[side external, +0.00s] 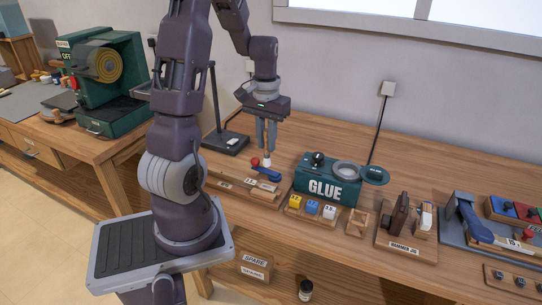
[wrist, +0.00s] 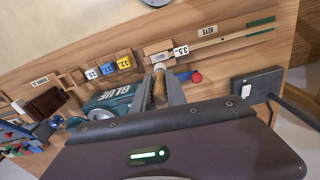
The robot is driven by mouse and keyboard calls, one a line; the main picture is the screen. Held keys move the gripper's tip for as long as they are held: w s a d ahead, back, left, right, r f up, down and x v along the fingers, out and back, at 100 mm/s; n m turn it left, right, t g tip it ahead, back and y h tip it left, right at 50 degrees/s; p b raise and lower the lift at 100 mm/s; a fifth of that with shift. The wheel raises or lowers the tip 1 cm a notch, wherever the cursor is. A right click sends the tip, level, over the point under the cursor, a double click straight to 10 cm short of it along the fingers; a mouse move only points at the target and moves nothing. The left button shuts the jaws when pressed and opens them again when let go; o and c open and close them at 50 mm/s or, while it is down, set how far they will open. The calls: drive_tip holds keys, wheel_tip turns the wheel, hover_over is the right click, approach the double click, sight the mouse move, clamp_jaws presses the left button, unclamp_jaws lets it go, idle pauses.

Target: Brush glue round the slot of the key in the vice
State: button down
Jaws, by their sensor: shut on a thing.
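My gripper (side external: 266,140) is shut on a slim wooden-handled brush (wrist: 160,88), held upright with its pale tip down. The tip is close above the near wooden fixture, beside a blue lever (side external: 268,173) with a red knob (side external: 254,162). In the wrist view a pale wooden key (wrist: 215,39) with a "3.5" tag lies along this fixture, its block-like end near the brush tip. I cannot tell whether the tip touches it. The slot and any glue are too small to make out. The green glue pot (side external: 328,183) stands to the right, open-topped, its round lid (side external: 375,175) beside it.
Yellow, blue and white numbered blocks (side external: 312,207) sit before the glue pot. Further right are a hammer jig (side external: 407,240) and a blue-levered fixture (side external: 470,222). A black stand (side external: 225,140) rises behind my gripper on the left. Bare bench lies behind the glue pot.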

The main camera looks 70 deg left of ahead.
sight(264, 164)
drive_tip(key=shift+s+a+f, duration=0.15)
drive_tip(key=shift+s+f, duration=0.05)
drive_tip(key=shift+f, duration=0.95)
drive_tip(key=shift+s+a+f, duration=0.2)
drive_tip(key=shift+s+f, duration=0.05)
drive_tip(key=shift+f, duration=0.95)
drive_tip(key=shift+s+a+f, duration=0.15)
drive_tip(key=shift+s+f, duration=0.05)
drive_tip(key=shift+f, duration=0.95)
drive_tip(key=shift+w+d+f, duration=0.3)
drive_tip(key=shift+w+f, duration=0.1)
drive_tip(key=shift+f, duration=0.1)
drive_tip(key=shift+w+d, duration=0.75)
drive_tip(key=shift+s+a+f, duration=0.1)
drive_tip(key=shift+s+a, duration=0.75)
drive_tip(key=shift+w+d, duration=0.9)
drive_tip(key=shift+s+a, duration=1.15)
drive_tip(key=shift+w+d, duration=1.2)
drive_tip(key=shift+w, duration=0.05)
wheel_tip(264, 164, up, 8)
